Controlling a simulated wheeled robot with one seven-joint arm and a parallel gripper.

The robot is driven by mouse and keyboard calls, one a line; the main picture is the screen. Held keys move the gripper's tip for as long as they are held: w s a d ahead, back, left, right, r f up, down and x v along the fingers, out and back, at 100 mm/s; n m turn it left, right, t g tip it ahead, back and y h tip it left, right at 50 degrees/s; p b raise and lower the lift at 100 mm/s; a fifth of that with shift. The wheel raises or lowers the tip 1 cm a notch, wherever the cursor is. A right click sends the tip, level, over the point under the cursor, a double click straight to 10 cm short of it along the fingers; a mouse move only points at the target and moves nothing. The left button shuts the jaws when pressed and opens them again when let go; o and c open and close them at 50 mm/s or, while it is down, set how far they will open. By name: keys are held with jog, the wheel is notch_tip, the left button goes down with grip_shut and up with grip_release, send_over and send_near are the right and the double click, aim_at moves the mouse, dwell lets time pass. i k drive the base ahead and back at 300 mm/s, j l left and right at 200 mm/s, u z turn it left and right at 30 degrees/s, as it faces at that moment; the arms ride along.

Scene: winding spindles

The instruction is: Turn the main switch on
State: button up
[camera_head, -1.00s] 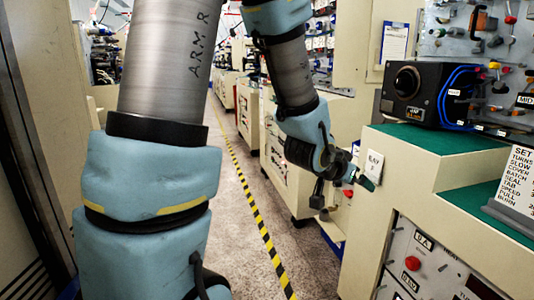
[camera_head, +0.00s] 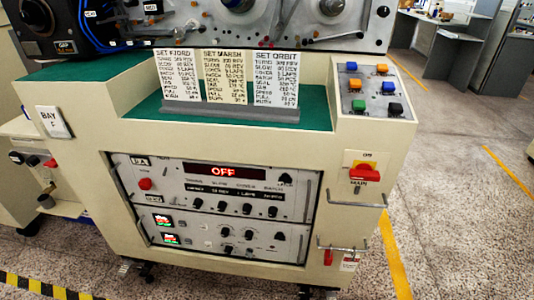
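The main switch is a red rotary handle (camera_head: 364,173) on a yellow plate, on the right part of the cream cabinet's front, above a metal rail. A label above it is too small to read surely; one below seems to read MAIN. The handle lies roughly level. The rack panel's red display (camera_head: 223,171) reads OFF. My gripper is not in this view, and nothing covers the switch.
The cream cabinet (camera_head: 90,122) stands on castors. Metal handles (camera_head: 342,248) stick out at its right front. A button panel (camera_head: 371,90) is on top, beside setting cards (camera_head: 225,77). Speckled floor (camera_head: 455,215) is open to the right.

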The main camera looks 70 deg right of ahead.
aim_at(364, 172)
jog(key=k+z, duration=0.1)
jog(key=k, duration=1)
